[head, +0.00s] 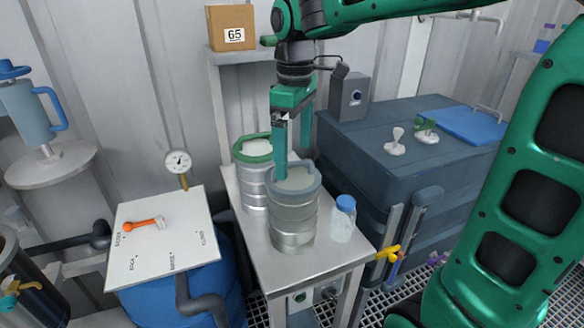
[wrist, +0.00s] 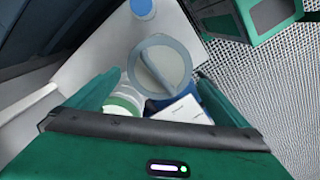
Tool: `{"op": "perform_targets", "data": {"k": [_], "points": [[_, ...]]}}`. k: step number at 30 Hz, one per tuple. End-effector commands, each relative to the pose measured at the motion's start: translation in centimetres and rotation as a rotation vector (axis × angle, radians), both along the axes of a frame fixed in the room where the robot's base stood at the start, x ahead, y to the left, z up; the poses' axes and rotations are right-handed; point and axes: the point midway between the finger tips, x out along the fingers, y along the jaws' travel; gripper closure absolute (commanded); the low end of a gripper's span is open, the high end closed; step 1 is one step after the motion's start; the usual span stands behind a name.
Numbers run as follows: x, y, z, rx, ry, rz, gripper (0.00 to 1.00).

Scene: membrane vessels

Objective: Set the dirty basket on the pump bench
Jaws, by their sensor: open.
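Two metal cylinders that look like baskets stand upright side by side on a narrow steel bench (head: 262,263). One has a green rim (head: 256,149), the other a grey-blue rim (head: 293,190). I cannot tell which is the dirty basket, or whether this is the pump bench. My gripper (head: 294,160) points down, open and empty, over the grey-blue-rimmed one. In the wrist view that basket (wrist: 178,50) shows beyond the fingertips with a bar across its top, and the green-rimmed one (wrist: 124,103) shows near the left finger. I cannot tell whether a finger touches a rim.
A blue-capped bottle (head: 343,220) stands right of the baskets on the bench. A white panel with an orange lever (head: 145,224) is at left, beside a gauge (head: 178,163). A dark cabinet (head: 385,165) with small white pieces stands at right. A box marked 65 (head: 231,28) sits on a shelf.

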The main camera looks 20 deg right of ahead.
Motion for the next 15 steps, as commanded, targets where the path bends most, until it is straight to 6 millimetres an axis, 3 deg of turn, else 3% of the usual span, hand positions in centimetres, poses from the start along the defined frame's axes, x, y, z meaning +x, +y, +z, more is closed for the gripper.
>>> {"op": "perform_targets", "data": {"k": [6, 12, 15], "points": [[0.1, 0.0, 2.0, 0.001, -0.001, 0.001, 0.0], [0.0, -0.1, 2.3, -0.001, 0.001, -0.004, 0.0], [-0.9, -1.5, 1.7, -0.003, 0.0, -0.073, 0.0]]}}
